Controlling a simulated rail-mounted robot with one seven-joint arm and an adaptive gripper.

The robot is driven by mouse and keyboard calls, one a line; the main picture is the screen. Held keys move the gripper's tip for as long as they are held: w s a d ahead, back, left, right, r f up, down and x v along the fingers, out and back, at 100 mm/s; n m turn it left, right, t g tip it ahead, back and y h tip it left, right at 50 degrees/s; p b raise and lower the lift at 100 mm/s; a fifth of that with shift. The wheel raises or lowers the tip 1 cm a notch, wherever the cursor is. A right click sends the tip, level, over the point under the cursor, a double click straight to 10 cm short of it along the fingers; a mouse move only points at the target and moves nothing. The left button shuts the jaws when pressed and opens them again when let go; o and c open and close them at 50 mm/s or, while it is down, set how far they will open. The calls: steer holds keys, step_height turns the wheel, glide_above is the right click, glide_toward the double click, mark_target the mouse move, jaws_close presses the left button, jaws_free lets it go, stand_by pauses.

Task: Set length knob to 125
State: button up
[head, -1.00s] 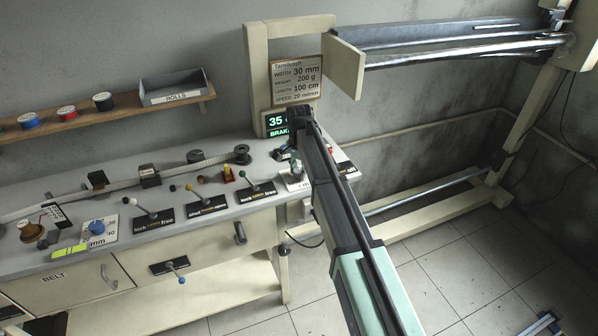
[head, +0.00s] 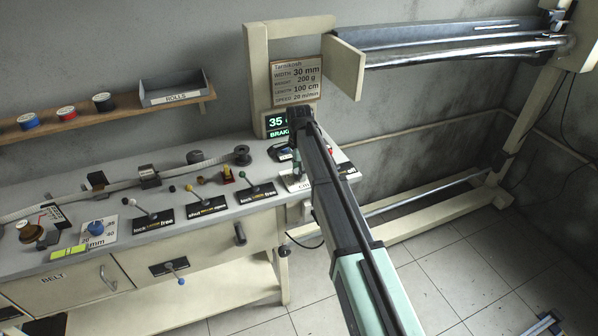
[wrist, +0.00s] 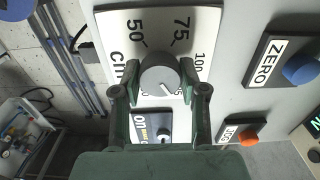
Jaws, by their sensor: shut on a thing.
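The length knob (wrist: 160,74) is a grey round dial on a white "cm" plate (wrist: 117,25) in the wrist view. The numbers 50, 75 and 100 show around it; lower markings are partly hidden by my fingers. A white pointer line on the knob points down and slightly right in that view. My gripper (wrist: 160,95) is shut on the knob, one dark green finger on each side. In the head view the "cm" plate (head: 294,184) shows at the bench's right end, while my arm hides the knob.
A blue button (wrist: 301,69) labelled ZERO and an orange button (wrist: 249,137) stand right of the dial in the wrist view. An on switch (wrist: 163,134) sits just below it. Levers (head: 202,198) and a blue mm knob (head: 96,228) line the bench leftward.

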steer(key=shift+s+f, duration=0.1)
steer(key=shift+s, duration=0.05)
steer(key=o, duration=1.1)
steer(key=shift+o, duration=0.2)
step_height(320, 180, up, 12)
steer(key=shift+d, duration=0.1)
